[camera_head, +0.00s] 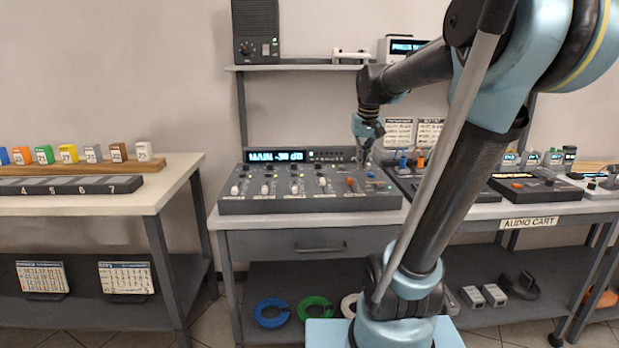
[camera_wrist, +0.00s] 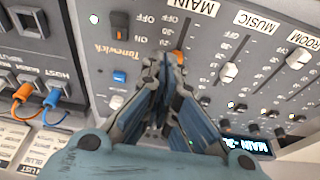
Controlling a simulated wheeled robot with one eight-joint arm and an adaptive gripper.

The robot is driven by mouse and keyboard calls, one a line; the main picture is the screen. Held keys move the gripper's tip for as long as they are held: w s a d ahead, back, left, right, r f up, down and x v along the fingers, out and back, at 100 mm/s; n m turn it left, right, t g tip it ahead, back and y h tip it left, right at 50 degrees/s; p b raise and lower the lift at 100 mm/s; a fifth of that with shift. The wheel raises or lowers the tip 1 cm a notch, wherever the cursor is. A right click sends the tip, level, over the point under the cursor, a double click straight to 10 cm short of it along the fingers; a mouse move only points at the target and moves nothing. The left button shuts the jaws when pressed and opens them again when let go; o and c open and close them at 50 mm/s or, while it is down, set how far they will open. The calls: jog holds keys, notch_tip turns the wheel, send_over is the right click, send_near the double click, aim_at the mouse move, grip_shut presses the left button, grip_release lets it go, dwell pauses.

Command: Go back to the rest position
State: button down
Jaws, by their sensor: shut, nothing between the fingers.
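My gripper (camera_head: 365,150) is over the right end of the grey audio mixer (camera_head: 300,204), its fingers pointing down. In the wrist view my gripper (camera_wrist: 165,62) is shut and empty, its fingertips together close to the orange fader knob beside the MAIN label (camera_wrist: 195,68). I cannot tell whether the tips touch the knob. The mixer's display reads about "MAIN -30 dB" (camera_head: 276,156). A blue button (camera_wrist: 120,76) and a dark OFF switch (camera_wrist: 119,25) show left of the fingers. White fader knobs (camera_wrist: 228,72) sit to the right.
A patch panel with blue and orange plugs (camera_wrist: 22,92) adjoins the mixer. A shelf (camera_head: 300,67) with a speaker (camera_head: 256,30) is above. A table with coloured blocks (camera_head: 69,153) stands at left. Coiled cables (camera_head: 271,313) lie below. The wall left of my arm is clear.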

jog(key=s+d+f+g, duration=0.1)
jog(key=s+d+f, duration=0.1)
jog(key=s+f, duration=1.8)
jog(key=s, duration=0.3)
jog(key=shift+s, duration=0.2)
jog(key=shift+f, duration=0.1)
jog(key=shift+w+f, duration=0.2)
jog(key=shift+w, duration=0.25)
jog(key=c, duration=2.3)
grip_release()
